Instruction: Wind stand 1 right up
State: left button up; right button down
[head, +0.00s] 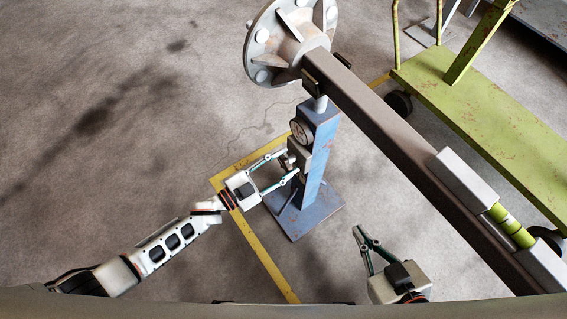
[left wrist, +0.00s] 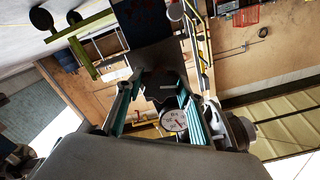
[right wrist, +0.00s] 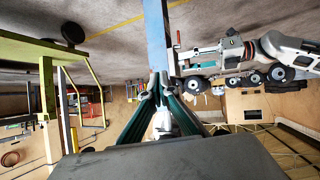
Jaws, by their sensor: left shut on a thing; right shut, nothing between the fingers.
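The blue stand (head: 318,160) stands upright on its square base plate under the end of the grey axle beam (head: 370,105). A round dial (head: 299,131) sits on its upper left side. My left gripper (head: 288,168) is at the stand's left side, shut on a small dark part, apparently the crank. In the left wrist view the dark crank part (left wrist: 160,85) lies between the fingers, with a white-faced dial (left wrist: 173,120) close by; its exact shape is unclear. My right gripper (head: 361,240) is shut and empty, right of the base plate and apart from the stand.
A wheel hub (head: 290,40) is on the beam's end above the stand. A green wheeled trolley (head: 480,115) stands beyond the beam at right. Yellow floor lines (head: 262,245) run around the stand. The floor at left is clear.

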pick_arm(q)
jog(key=shift+n, duration=1.5)
jog(key=o, duration=1.1)
jog(key=shift+s+a, duration=0.1)
jog(key=v, duration=1.1)
jog(key=shift+s+a, duration=0.2)
jog(key=shift+a, duration=0.1)
